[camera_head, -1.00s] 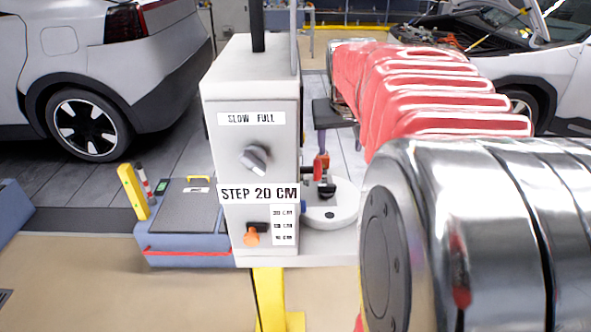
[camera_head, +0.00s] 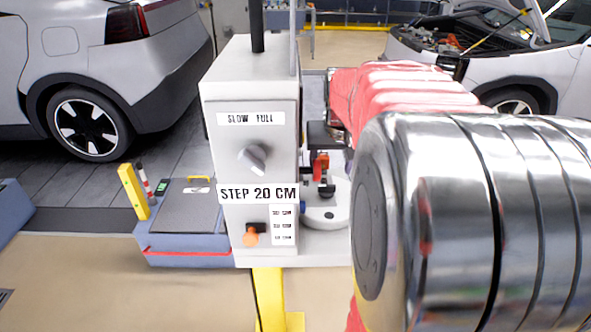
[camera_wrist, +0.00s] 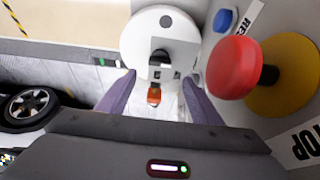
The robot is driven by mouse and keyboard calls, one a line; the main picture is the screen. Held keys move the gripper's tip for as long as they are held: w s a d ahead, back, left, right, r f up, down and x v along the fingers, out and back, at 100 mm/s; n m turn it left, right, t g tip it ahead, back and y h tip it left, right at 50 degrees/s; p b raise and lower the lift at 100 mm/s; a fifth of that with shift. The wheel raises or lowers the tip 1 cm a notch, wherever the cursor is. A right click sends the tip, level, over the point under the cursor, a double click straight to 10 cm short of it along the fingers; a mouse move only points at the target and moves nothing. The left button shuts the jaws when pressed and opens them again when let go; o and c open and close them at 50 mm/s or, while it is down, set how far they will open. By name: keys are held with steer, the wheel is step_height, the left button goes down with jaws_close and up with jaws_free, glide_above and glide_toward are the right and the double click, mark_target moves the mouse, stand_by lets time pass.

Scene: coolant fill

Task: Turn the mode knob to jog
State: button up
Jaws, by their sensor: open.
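In the wrist view the white disc (camera_wrist: 135,45) bears a black part with an orange tip (camera_wrist: 154,96). My gripper (camera_wrist: 158,82) is open, its purple fingers either side of that tip; contact cannot be told. No "jog" marking is legible, so I cannot tell which control is the mode knob.
In the wrist view a red mushroom button (camera_wrist: 233,68) on a yellow disc (camera_wrist: 285,75) stands close right of my fingers, with a blue button (camera_wrist: 224,20) above. A blue case (camera_head: 185,255) lies left of the box. Cars stand behind.

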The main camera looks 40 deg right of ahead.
mark_target(327, 185)
steer(key=x, duration=0.9)
steer(key=shift+w+d+f, duration=0.1)
steer(key=shift+f, duration=0.05)
steer(key=shift+c, duration=0.7)
jaws_close()
